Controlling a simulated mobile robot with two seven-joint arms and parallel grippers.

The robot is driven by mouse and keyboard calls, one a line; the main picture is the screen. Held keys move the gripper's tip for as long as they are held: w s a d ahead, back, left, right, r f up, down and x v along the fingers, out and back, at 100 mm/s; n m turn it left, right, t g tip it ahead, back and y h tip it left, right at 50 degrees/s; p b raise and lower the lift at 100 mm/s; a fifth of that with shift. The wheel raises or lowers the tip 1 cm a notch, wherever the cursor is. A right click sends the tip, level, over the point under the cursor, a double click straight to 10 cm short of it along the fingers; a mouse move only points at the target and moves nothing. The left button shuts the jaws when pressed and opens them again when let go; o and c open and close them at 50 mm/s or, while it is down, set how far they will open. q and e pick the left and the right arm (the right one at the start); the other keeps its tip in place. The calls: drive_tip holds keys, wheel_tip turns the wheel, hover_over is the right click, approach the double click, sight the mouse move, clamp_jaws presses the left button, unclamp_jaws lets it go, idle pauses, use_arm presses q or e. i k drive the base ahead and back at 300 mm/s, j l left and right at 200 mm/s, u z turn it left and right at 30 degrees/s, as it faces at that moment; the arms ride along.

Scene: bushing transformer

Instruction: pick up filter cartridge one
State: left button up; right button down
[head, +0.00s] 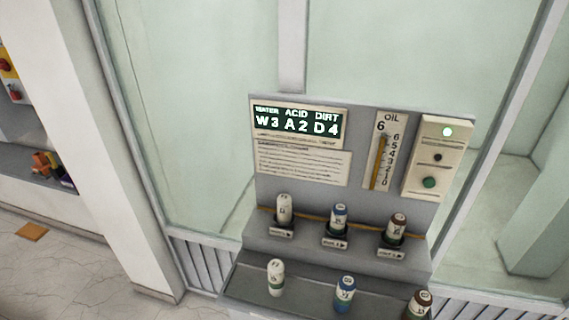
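The markings are too small to tell which is cartridge one. Neither of my grippers is in view.
The panel display (297,123) reads WATER W3, ACID A2, DIRT D4. An oil gauge (384,150) and a control box (437,158) with a lit green lamp stand to its right. A pale pillar (100,140) stands left. The lower shelf (310,290) has bare room between cartridges.

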sight(283, 201)
drive_tip(key=i+j+z, duration=0.15)
drive_tip(key=i+j, duration=0.2)
drive_tip(key=i+j+z, duration=0.1)
drive_tip(key=i+j, duration=0.25)
drive_tip(key=i+j+z, duration=0.15)
drive_tip(key=i+j, duration=0.15)
drive_tip(key=j, duration=0.15)
drive_tip(key=i+j+z, duration=0.1)
drive_tip(key=i+j, duration=0.2)
drive_tip(key=j, duration=0.15)
drive_tip(key=i+j+z, duration=0.15)
drive_tip(key=i+j, duration=0.15)
drive_tip(key=j, duration=0.2)
